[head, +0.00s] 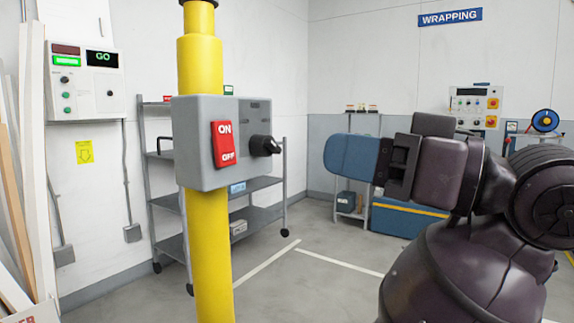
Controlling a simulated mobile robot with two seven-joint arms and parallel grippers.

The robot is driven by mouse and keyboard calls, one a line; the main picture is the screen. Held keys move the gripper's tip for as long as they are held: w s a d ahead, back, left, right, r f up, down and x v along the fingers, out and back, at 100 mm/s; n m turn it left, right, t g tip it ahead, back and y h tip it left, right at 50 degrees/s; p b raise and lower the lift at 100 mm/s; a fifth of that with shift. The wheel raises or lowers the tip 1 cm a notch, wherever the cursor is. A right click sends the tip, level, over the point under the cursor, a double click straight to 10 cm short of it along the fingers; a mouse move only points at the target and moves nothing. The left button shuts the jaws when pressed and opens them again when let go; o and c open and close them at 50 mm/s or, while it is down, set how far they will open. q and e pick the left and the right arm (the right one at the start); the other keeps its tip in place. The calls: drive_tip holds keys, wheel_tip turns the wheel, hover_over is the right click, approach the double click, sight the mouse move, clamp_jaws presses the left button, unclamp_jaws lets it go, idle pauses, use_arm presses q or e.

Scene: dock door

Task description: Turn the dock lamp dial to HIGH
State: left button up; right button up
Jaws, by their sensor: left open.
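A grey control box (202,172) is fixed on a yellow post. A black dial knob (264,146) sticks out from the right part of its face. The small markings by the knob are too small to read, so its setting cannot be told. A red rocker switch (223,145) marked ON and OFF sits left of the knob. My left gripper (345,158) is open, with its blue fingers pointing left towards the knob. A clear gap separates them in the picture, and nothing shows between the fingers. My right gripper is not in view.
The yellow post (208,245) stands in front of a grey shelf rack (262,184). A wall panel (86,82) showing GO hangs at the left. A blue chest (400,218) and another control panel (475,106) are behind my arm. The floor right of the post is clear.

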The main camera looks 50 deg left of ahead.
sight(277, 148)
use_arm(q)
drive_tip(key=shift+n+t+h, duration=0.4)
drive_tip(key=shift+n+t, duration=0.1)
drive_tip(key=shift+t, duration=0.3)
drive_tip(key=x, duration=1)
drive_tip(key=shift+a, duration=0.3)
drive_tip(key=c, duration=0.9)
